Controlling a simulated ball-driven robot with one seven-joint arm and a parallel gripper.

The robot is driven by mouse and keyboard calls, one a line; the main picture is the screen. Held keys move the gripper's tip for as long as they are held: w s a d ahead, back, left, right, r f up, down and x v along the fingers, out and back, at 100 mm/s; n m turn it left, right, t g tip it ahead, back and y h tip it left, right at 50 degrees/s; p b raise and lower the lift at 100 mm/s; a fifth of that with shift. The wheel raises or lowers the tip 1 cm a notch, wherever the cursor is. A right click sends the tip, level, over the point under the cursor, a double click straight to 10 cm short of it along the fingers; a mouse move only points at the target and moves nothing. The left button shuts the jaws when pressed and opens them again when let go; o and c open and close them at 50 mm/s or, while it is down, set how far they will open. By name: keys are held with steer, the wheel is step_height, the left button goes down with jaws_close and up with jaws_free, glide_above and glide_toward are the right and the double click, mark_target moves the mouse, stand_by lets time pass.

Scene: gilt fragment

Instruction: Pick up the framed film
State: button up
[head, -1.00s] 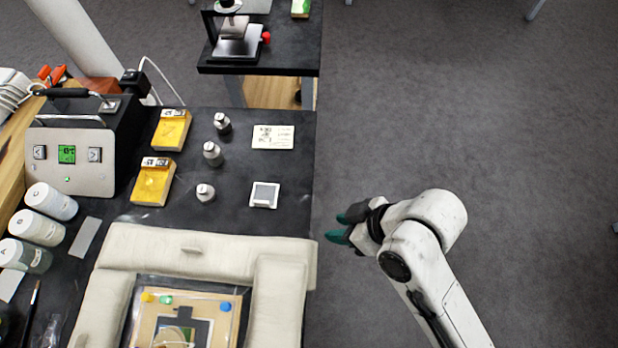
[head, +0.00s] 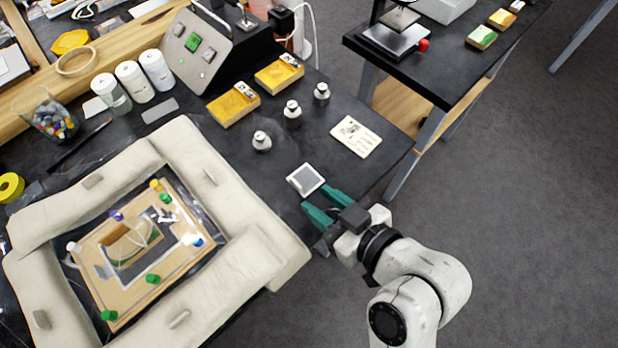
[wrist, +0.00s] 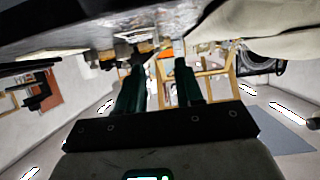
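The framed film (head: 306,179) is a small grey square in a white frame. It lies flat near the right edge of the black table in the head view. My gripper (head: 317,199) has two teal fingers. It is just below and right of the film at the table edge, with its fingertips close to the frame. The fingers are apart with nothing between them. In the wrist view the gripper (wrist: 160,66) also shows a gap between its fingers. I cannot clearly make out the film there.
A padded cream border (head: 260,255) around a wooden board lies left of my gripper. Small metal weights (head: 262,141) and a printed card (head: 356,137) sit beyond the film. Yellow blocks (head: 233,105) stand further back. Open floor (head: 530,220) is at right.

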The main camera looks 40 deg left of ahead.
mark_target(296, 183)
steer(key=shift+f+p+x, duration=0.15)
steer(key=shift+p+x, duration=0.1)
steer(key=shift+x, duration=1.55)
steer(key=shift+f+p+x, duration=0.15)
steer(key=shift+p+x, duration=0.05)
steer(key=shift+x, duration=1.6)
steer(key=shift+w+d, duration=0.15)
steer(key=shift+c, duration=0.4)
steer(key=shift+r, duration=0.1)
jaws_close()
